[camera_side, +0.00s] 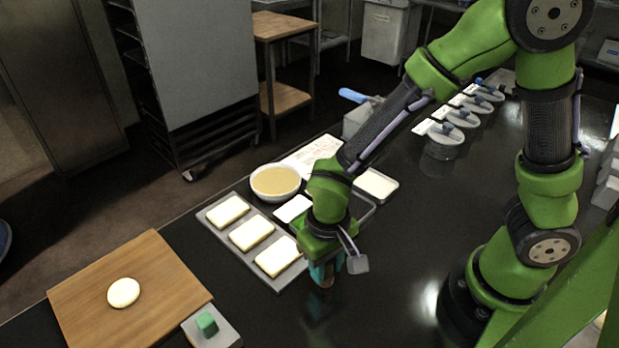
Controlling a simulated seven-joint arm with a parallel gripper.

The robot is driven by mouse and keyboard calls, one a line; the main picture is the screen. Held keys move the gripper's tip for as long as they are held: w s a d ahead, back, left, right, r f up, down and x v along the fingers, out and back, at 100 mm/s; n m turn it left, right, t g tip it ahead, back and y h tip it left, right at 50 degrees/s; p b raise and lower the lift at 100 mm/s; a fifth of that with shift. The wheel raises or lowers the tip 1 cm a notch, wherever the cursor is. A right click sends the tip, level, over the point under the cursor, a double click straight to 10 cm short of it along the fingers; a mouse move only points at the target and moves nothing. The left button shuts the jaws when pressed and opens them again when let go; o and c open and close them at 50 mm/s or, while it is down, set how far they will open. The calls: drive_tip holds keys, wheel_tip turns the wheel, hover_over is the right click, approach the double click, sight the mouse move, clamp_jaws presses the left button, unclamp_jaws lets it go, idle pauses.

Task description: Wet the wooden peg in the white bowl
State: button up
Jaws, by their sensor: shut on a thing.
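The white bowl (277,199) stands behind the grey tray and is filled with a tan liquid or batter. My gripper (326,275) points down over the dark counter, in front of and to the right of the bowl, and is clear of it. It is shut on a small brown piece, which looks like the wooden peg (327,283). The teal fingers hide most of this piece. I cannot tell whether its lower end touches the counter.
A grey tray (207,216) with three pale slabs lies left of my gripper. Several lidded containers (446,133) line the back right. The counter's middle is clear.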

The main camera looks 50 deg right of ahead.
wheel_tip(320, 180, up, 9)
drive_tip(key=shift+w+d, duration=0.2)
drive_tip(key=shift+d, duration=0.2)
drive_tip(key=w+d+m, duration=0.3)
drive_tip(key=w+d, duration=0.2)
drive_tip(key=w, duration=0.8)
drive_tip(key=w+d+m, duration=0.3)
drive_tip(key=w+d, duration=0.2)
drive_tip(key=w, duration=0.8)
drive_tip(key=shift+s+d+f, duration=0.1)
drive_tip(key=shift+d+f, duration=0.05)
drive_tip(key=shift+f, duration=2.7)
drive_tip(key=shift+f, duration=0.65)
wheel_tip(320, 180, up, 7)
